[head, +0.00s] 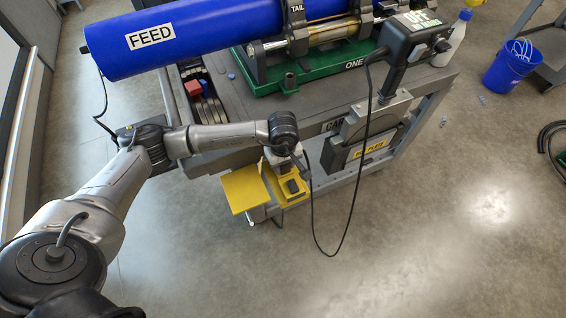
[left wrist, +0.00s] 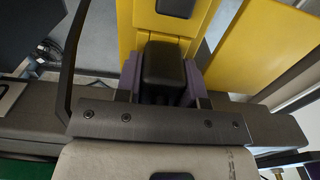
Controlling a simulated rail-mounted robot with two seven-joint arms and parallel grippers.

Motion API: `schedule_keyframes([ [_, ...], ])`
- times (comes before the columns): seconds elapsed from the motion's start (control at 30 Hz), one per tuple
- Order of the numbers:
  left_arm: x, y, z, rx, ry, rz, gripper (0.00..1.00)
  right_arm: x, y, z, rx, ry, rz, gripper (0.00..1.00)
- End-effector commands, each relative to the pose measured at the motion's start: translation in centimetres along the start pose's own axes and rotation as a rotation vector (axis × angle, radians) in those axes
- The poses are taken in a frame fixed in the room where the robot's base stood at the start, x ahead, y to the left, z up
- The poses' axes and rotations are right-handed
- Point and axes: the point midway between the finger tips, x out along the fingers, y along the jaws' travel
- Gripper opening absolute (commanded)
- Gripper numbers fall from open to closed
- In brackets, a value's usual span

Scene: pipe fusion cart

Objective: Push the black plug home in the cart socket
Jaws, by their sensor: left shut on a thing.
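My left gripper (head: 284,163) is at the yellow socket box (head: 274,180) on the cart's near side. In the left wrist view, its purple-grey fingers (left wrist: 163,80) stand on both sides of the black plug (left wrist: 164,63) and are shut on it. The plug lies against or in front of the yellow box (left wrist: 127,40); its far end is hidden, so I cannot tell how deep it sits. The yellow lid (head: 245,189) hangs open to the left. A dark fitting (head: 292,187) shows on the box, also in the left wrist view (left wrist: 176,7). My right gripper is not in view.
A black cable (head: 313,222) loops low beside the box, up to the control unit (head: 409,38). The grey cart (head: 300,115) carries a blue pipe (head: 190,35) and a green clamp base (head: 310,78). A blue bucket (head: 507,68) stands far right. The floor in front is clear.

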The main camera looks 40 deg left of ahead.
Motion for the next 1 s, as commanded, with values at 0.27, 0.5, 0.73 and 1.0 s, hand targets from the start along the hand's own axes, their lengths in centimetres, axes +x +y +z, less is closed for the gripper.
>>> schedule_keyframes([
  [0.27,0.4,-0.1,-0.1,-0.001,0.002,-0.005,0.45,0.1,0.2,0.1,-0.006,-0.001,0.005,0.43],
  [0.5,0.3,-0.1,0.0,-0.001,0.001,-0.003,0.66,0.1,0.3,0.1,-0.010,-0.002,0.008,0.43],
  [0.73,0.1,-0.1,0.0,-0.001,0.001,-0.002,0.66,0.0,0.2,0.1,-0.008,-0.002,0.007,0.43],
  [1.0,-3.5,0.0,-0.1,0.000,0.003,0.001,0.66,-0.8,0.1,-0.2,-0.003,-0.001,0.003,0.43],
])
